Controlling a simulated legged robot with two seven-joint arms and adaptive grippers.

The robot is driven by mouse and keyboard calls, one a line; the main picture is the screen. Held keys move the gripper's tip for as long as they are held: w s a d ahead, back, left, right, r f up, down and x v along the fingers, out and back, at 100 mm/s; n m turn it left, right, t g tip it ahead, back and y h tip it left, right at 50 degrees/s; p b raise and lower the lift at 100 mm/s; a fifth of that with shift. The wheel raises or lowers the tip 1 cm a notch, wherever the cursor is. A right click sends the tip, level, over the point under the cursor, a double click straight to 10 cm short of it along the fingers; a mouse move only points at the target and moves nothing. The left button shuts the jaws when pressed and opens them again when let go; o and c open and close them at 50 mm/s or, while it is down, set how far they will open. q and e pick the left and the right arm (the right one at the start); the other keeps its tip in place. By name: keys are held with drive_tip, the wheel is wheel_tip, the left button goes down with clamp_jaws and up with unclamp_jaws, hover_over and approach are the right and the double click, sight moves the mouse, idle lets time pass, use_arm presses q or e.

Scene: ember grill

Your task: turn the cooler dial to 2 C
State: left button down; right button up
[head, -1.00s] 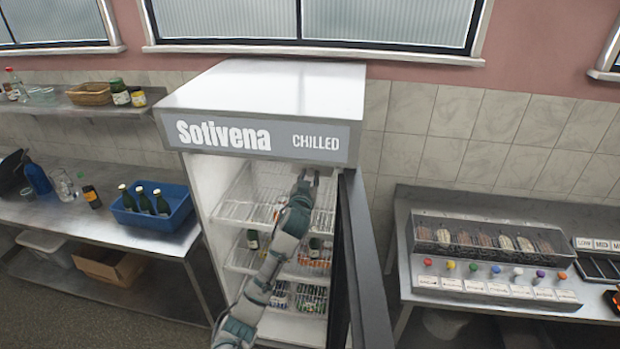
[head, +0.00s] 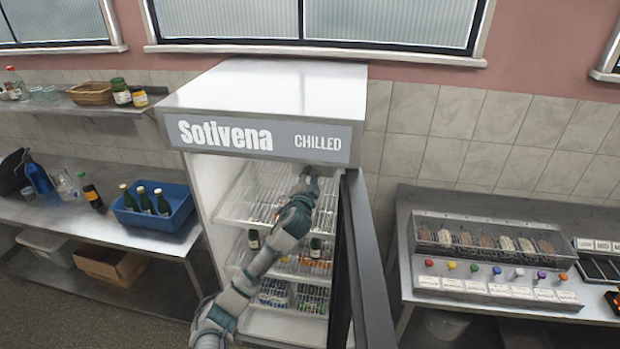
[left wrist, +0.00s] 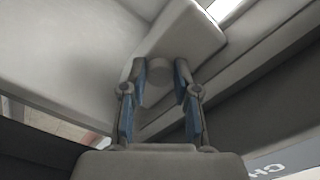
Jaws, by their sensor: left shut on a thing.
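The cooler (head: 262,84) stands in the middle of the head view, with "Sotivena" and "CHILLED" on its header and its dark door (head: 366,262) swung open at the right. My left arm reaches inside it, and my left gripper (head: 307,174) is up under the header near the top right. In the left wrist view my left gripper (left wrist: 157,90) has its two blue-padded fingers on either side of a small grey round knob, the dial (left wrist: 159,70), below a pale housing (left wrist: 188,40). The dial's marks and setting cannot be read. My right gripper is not in view.
Wire shelves (head: 262,208) with bottles and cans fill the cooler below my arm. The open door edge stands close to the right of my arm. A blue bin (head: 150,215) of bottles is on the left counter; a topping station (head: 490,250) is at the right.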

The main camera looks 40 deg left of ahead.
use_arm(q)
drive_tip(key=shift+f+m, duration=0.15)
drive_tip(key=shift+m, duration=0.45)
drive_tip(key=shift+d, duration=0.1)
drive_tip(key=c, duration=1.1)
unclamp_jaws()
drive_tip(key=shift+o, duration=1.2)
drive_tip(key=shift+w+d, duration=0.1)
drive_tip(key=shift+s+d, duration=0.1)
drive_tip(key=shift+s, duration=0.1)
drive_tip(key=v, duration=0.7)
drive_tip(key=shift+s, duration=0.2)
